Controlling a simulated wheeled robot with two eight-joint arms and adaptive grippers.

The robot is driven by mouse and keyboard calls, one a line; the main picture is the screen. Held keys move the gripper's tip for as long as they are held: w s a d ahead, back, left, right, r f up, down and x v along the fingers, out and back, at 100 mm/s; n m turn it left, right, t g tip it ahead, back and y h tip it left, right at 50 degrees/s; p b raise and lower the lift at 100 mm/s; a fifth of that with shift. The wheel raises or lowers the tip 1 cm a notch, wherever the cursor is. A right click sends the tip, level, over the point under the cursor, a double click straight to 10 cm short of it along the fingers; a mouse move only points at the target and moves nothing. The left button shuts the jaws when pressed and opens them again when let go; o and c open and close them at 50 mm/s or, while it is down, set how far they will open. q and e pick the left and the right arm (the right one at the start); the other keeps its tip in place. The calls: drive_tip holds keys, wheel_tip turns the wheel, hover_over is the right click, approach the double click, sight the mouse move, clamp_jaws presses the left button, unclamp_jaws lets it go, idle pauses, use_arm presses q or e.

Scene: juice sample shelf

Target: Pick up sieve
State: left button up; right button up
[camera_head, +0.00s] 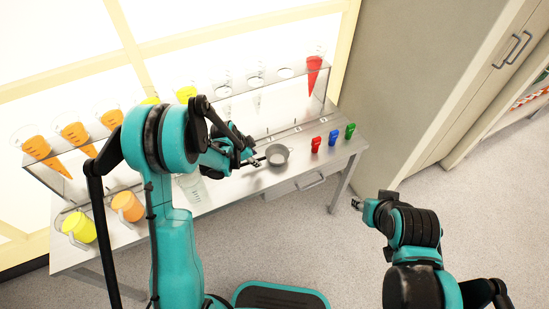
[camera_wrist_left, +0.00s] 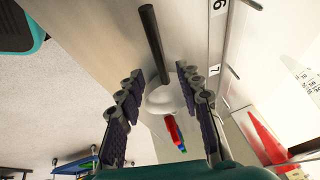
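The sieve (camera_head: 277,155) is a small round grey bowl with a dark handle, resting on the shelf table's top near its front edge. In the left wrist view its pale bowl (camera_wrist_left: 164,100) and dark handle (camera_wrist_left: 154,45) show in line with the gap between my fingers. My left gripper (camera_head: 253,163) is just left of the bowl, at the handle. In its wrist view the left gripper (camera_wrist_left: 160,72) is open, with a clear gap on both sides of the handle. My right gripper (camera_head: 357,204) is away from the table, over the floor; its fingers are too small to judge.
Red (camera_head: 316,144), blue (camera_head: 333,138) and green (camera_head: 350,131) small items stand right of the sieve. A clear beaker (camera_head: 193,188) stands left. Orange (camera_head: 128,206) and yellow (camera_head: 79,227) jugs are further left. A rack (camera_head: 272,85) holds cone-shaped vessels behind.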

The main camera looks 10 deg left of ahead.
use_arm(q)
drive_tip(key=b+x, duration=0.1)
drive_tip(key=x, duration=0.1)
drive_tip(key=a+x, duration=0.1)
drive_tip(key=x, duration=0.1)
drive_tip(key=shift+d+f+b, duration=0.1)
drive_tip(key=shift+f+b, duration=0.2)
drive_tip(key=shift+b, duration=0.05)
drive_tip(key=shift+r, duration=0.1)
drive_tip(key=shift+c, duration=0.4)
clamp_jaws()
